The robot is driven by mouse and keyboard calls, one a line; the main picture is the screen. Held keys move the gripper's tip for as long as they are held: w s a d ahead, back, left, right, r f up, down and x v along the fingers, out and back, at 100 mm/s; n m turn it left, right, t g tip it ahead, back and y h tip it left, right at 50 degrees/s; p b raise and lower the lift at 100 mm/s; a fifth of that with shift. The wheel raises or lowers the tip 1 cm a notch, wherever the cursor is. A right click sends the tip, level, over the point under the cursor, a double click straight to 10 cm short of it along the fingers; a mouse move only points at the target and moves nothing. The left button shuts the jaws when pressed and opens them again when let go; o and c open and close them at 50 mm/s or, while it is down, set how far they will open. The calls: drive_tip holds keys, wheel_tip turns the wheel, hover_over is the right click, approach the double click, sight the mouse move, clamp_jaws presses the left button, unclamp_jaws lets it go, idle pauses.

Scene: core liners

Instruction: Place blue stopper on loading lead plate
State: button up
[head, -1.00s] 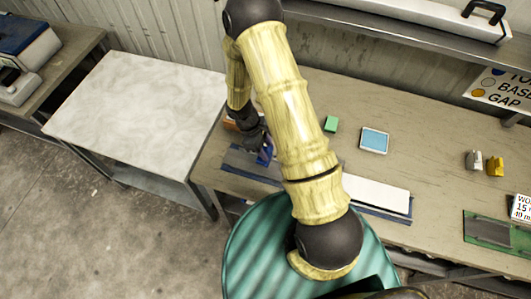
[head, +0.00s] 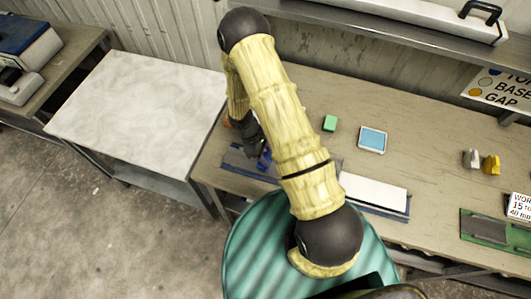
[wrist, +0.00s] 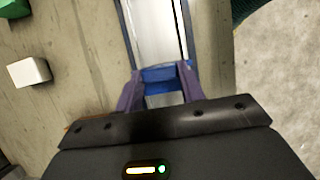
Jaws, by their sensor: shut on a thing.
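The blue stopper (wrist: 160,76) is between the purple fingers of my gripper (wrist: 160,88) in the wrist view. In the head view, blue shows at the stopper (head: 264,160), just below my gripper (head: 260,156), partly hidden by it and the arm. My gripper is shut on the stopper, over the left part of a long blue-edged bed. A grey plate (head: 240,160) lies at the bed's left end, probably the loading lead plate. Whether the stopper touches it cannot be told. A bright strip of the bed (wrist: 155,30) runs ahead of the stopper in the wrist view.
A white panel (head: 374,191) lies on the bed's right part. A green block (head: 330,123) and a blue-topped tray (head: 373,139) stand behind it. Grey and yellow pieces (head: 491,165) and a green board (head: 488,231) are at the right. A white-topped table (head: 140,105) stands left.

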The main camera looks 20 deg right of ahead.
drive_tip(key=shift+f, duration=0.2)
drive_tip(key=o, duration=1.2)
drive_tip(key=shift+r, duration=0.1)
drive_tip(key=b+v, duration=0.4)
drive_tip(key=v, duration=0.8)
drive_tip(key=shift+r, duration=0.2)
drive_tip(key=shift+d, duration=0.1)
